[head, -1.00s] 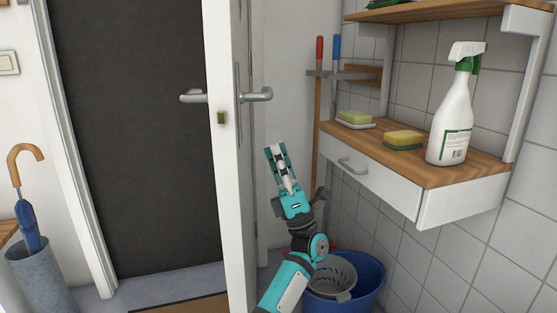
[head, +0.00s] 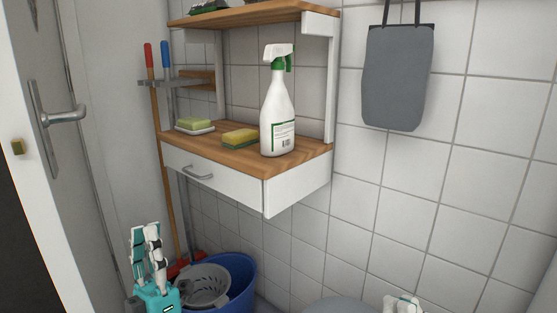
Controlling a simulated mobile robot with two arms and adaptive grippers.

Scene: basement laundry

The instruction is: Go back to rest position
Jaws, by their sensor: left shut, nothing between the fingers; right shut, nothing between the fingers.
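My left gripper (head: 146,232), teal with white and dark fingers, points up at the lower left. It is shut and empty, in front of the white wall and left of the blue bucket. Only the tips of my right gripper (head: 403,301) show at the bottom edge, right of centre. It is shut with nothing in it, and the rest of it is out of frame. Neither gripper touches anything that I can see.
A wall shelf with a drawer (head: 215,182) holds a spray bottle (head: 278,110), a sponge (head: 240,138) and a soap dish (head: 195,129). A blue bucket (head: 240,282) stands below. A grey bag (head: 397,80) hangs at right. The open door (head: 20,190) edges the left.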

